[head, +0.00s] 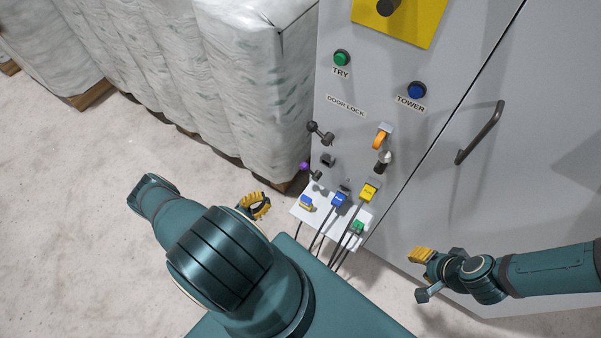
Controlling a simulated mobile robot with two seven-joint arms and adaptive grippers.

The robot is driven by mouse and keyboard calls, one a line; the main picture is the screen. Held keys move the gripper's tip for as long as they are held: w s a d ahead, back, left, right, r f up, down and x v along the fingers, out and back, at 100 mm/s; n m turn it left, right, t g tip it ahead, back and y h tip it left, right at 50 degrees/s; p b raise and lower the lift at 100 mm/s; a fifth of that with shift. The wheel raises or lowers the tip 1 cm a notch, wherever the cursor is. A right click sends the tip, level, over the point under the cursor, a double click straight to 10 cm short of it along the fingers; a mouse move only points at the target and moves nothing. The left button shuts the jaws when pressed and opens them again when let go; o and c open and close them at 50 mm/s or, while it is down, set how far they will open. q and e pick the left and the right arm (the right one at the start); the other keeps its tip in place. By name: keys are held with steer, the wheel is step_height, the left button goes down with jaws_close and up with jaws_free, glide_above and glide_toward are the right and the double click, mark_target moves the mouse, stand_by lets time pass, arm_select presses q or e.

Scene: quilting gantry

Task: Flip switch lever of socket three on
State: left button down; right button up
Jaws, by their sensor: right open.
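The grey panel (345,115) carries several controls. A lever with a dark ball end (320,133) sits below the DOOR LOCK label, and an orange-handled lever (380,139) sits to its right. A small purple knob (304,166) is at the panel's lower left. I cannot read any socket number, so I cannot tell which is the lever of socket three. My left gripper (256,205) is left of the white shelf, touching no control; its jaw gap is unclear. My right gripper (422,256) is open and empty, right of the shelf and below the door handle.
The white shelf (326,221) holds blue (339,199), yellow (369,191) and green (357,227) plugs, with dark cables hanging down. Wrapped pallets (240,75) stand close at the left. A door handle (480,133) juts out at the right. Floor at the left is clear.

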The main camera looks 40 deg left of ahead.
mark_target(309, 171)
arm_select(q)
steer(key=p+x, duration=0.1)
steer(key=x, duration=1.3)
steer(key=shift+d+r+m+g+h+p, duration=0.15)
steer(key=shift+r+m+g+p, duration=0.25)
steer(key=shift+m, duration=0.3)
steer(key=shift+r+m+g+h+p, duration=0.15)
steer(key=shift+m+g+p, duration=0.3)
steer(key=shift+m, duration=0.25)
steer(key=d+m+g+p, duration=0.1)
steer(key=m+p, duration=0.1)
steer(key=r+m+g+y+p, duration=0.1)
steer(key=m+g+p, duration=0.1)
steer(key=m+p, duration=0.1)
steer(key=d+r+m+g+p, duration=0.1)
steer(key=m+p, duration=0.1)
steer(key=shift+w+d+r+m+g, duration=0.2)
steer(key=shift+d+r+m+g, duration=0.05)
steer(key=shift+d+m+g, duration=0.15)
steer(key=shift+d+p, duration=0.1)
steer(key=shift+p, duration=0.25)
stand_by(0.8)
steer(key=shift+s, duration=0.1)
stand_by(1.0)
